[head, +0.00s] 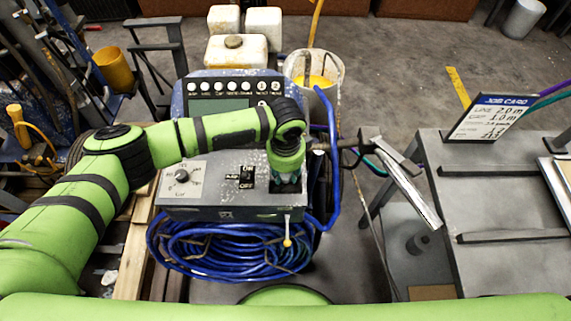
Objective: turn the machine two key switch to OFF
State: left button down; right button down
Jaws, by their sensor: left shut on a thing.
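The striper's grey control panel (215,178) faces me in the middle of the view. My green left arm reaches across it from the left. My left gripper (287,183) points down at the dark recess at the panel's right end. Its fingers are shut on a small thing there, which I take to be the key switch. The fingers and wrist hide it, so its position cannot be read. My right gripper is out of view.
A round dial (182,176) sits at the panel's left. A coiled blue hose (225,248) hangs below the panel. A white bucket (328,70) stands behind. A grey table (505,205) with a job card (489,118) stands at the right.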

pick_arm(q)
jog(key=n+p, duration=0.3)
jog(key=n, duration=0.1)
jog(key=shift+s+r+p, duration=0.1)
jog(key=shift+p, duration=0.3)
jog(key=shift+n+p, duration=0.9)
jog(key=shift+n, duration=0.6)
jog(key=c, duration=0.9)
grip_release()
